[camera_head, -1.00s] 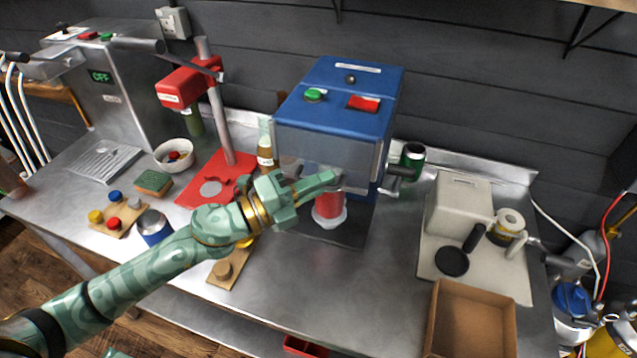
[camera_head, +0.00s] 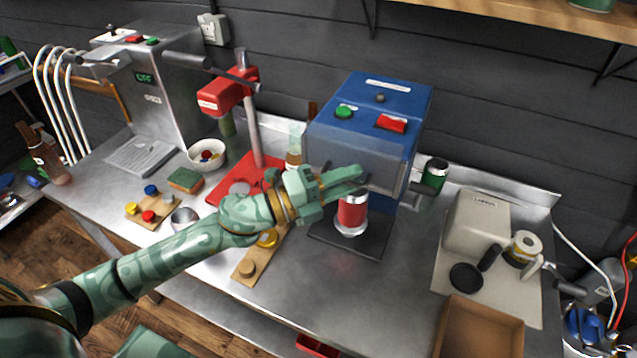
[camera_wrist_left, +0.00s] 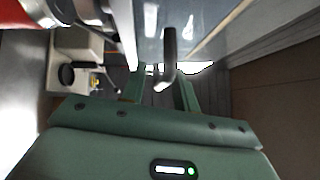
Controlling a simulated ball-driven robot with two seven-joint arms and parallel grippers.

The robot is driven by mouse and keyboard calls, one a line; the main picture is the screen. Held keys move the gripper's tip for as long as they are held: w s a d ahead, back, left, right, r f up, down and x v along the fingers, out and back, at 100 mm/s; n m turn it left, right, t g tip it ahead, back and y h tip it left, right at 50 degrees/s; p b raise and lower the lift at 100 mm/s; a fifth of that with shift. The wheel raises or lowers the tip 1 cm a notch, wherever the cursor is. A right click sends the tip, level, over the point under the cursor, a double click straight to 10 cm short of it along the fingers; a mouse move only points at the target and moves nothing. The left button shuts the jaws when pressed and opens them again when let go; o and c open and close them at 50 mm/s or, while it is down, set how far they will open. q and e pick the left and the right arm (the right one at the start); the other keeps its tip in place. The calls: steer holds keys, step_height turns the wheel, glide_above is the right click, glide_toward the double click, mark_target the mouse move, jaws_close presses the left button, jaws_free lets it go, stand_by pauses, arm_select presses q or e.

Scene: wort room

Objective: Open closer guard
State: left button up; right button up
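The closer (camera_head: 372,100) is a blue box machine with a green and a red button on top. Its clear guard (camera_head: 345,150) hangs down over the front. A red can (camera_head: 352,212) stands upright on the dark base below it. My left gripper (camera_head: 358,178) is at the lower front of the guard. In the left wrist view its two fingers (camera_wrist_left: 161,90) are apart, with a dark handle bar (camera_wrist_left: 169,55) between them. Whether they touch the bar cannot be told. My right gripper is not in view.
A red press (camera_head: 228,92) and a bottle (camera_head: 294,150) stand left of the closer. A green can (camera_head: 434,172) is close on its right. A beige machine (camera_head: 477,222) and an open cardboard box (camera_head: 482,325) are further right. The front middle of the table is clear.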

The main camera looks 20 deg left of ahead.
arm_select(q)
steer(key=shift+s+a+f, duration=0.15)
steer(key=shift+s+a, duration=0.1)
steer(key=shift+a, duration=0.05)
steer(key=b+v, duration=0.3)
steer(key=v, duration=1.2)
steer(key=shift+s+a+b, duration=0.2)
steer(key=shift+a+b, duration=0.05)
steer(key=shift+b, duration=0.15)
